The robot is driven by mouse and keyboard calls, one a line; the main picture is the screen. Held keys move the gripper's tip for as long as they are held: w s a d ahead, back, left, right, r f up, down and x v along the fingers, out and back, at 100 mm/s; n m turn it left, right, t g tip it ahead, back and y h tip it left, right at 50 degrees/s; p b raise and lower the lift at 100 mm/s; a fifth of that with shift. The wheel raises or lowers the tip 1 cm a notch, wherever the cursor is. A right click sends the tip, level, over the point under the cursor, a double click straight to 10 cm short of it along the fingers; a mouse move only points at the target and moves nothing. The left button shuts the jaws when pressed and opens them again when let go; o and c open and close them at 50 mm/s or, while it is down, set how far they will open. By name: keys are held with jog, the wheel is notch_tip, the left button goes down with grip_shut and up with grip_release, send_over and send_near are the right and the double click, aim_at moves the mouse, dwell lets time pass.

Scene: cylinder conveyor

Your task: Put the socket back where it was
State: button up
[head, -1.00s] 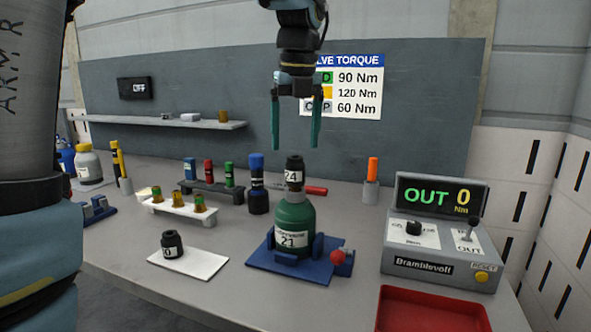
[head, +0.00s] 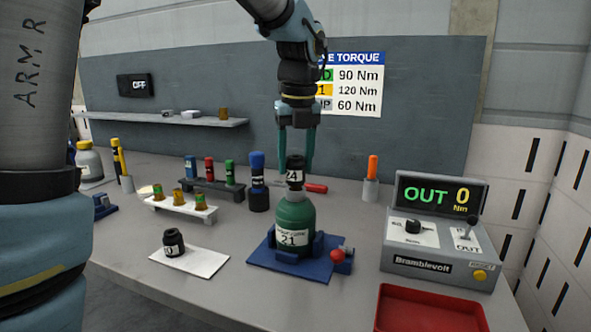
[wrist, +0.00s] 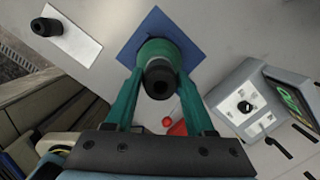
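In the wrist view the socket (wrist: 160,80) lies between and just beyond the finger tips, with gaps showing. A second black socket (head: 174,243) stands on a white plate (head: 208,264) to the left; its label is only partly readable.
The control box (head: 440,232) showing OUT 0 Nm stands at the right, behind a red tray (head: 430,312). A white rack (head: 165,205) and a dark rack (head: 210,185) stand at the left. A blue-capped dark cylinder (head: 258,185) and an orange-handled tool (head: 372,168) are near the clamp.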

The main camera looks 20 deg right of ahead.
grip_shut()
jog(key=shift+r, duration=0.15)
dwell(0.4)
